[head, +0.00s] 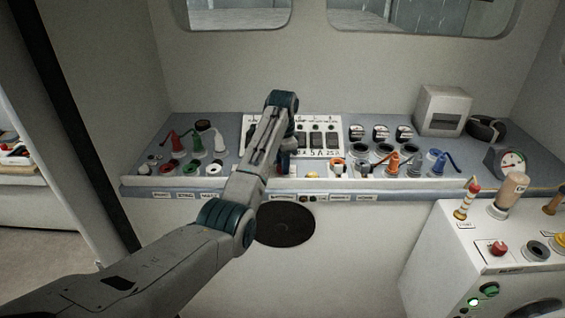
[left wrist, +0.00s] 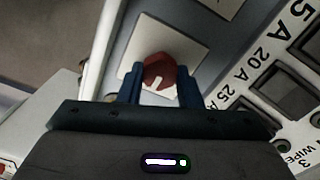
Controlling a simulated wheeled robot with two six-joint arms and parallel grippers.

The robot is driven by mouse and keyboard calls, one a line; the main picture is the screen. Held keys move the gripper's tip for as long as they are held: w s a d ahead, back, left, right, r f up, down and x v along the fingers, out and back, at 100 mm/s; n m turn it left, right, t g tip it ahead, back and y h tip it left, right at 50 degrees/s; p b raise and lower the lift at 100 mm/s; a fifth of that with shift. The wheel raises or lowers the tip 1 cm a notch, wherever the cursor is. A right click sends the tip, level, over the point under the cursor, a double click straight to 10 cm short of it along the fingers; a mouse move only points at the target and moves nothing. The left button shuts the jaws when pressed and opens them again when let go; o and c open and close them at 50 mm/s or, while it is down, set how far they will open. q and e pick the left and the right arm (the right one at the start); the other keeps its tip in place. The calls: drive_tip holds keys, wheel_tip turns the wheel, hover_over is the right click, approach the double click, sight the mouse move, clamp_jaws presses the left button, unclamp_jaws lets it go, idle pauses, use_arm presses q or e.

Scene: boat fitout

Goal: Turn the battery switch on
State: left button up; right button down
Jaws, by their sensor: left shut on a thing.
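The battery switch is a red knob (left wrist: 158,68) on a square white plate (left wrist: 135,52) in the left wrist view. A white mark shows on the knob's near side. My left gripper (left wrist: 158,84) has one blue finger on each side of the knob and is shut on it. In the head view my left gripper (head: 286,166) points down at the console, and my arm and gripper mostly hide the switch. Which position the knob is in, I cannot tell. My right gripper is in neither view.
A white breaker panel (head: 335,126) with black rocker switches stands right behind the gripper. Coloured plugs and sockets line the console (head: 225,125) on both sides. A grey box (head: 443,110) stands at the back right. A white cabinet (head: 435,245) with knobs is at the lower right.

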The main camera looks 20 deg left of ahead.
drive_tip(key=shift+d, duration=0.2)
use_arm(q)
drive_tip(key=o, duration=1)
drive_tip(key=shift+c, duration=0.2)
drive_tip(key=shift+r, duration=0.1)
wheel_tip(320, 180, up, 11)
drive_tip(key=shift+f, duration=0.2)
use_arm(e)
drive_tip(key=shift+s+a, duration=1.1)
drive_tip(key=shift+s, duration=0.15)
